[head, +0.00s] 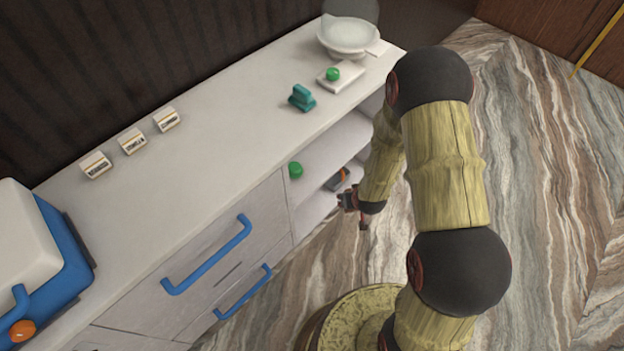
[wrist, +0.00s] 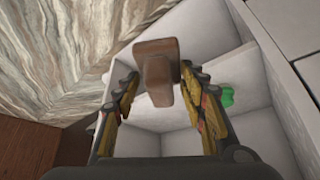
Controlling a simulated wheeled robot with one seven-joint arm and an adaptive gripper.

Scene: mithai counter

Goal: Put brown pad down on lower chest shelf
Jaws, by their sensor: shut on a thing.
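A brown pad (wrist: 157,72) with a raised block on its back sits between the fingertips of my gripper (wrist: 160,82) in the wrist view. My gripper is shut on it. In the head view my gripper (head: 350,202) is low at the open right end of the white chest, by its shelves. I cannot clearly make out the pad there. The chest's open shelves (head: 318,158) are partly hidden by my arm. In the wrist view pale shelf boards and walls lie beyond the pad; I cannot tell whether it touches any.
A green object (head: 295,170) stands on the shelf, also right of my fingers in the wrist view (wrist: 227,97). A dark, orange-edged thing (head: 337,180) shows by my gripper. Blue-handled drawers (head: 215,255) adjoin the shelves. The countertop (head: 215,160) holds blocks, a teal piece and a bowl.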

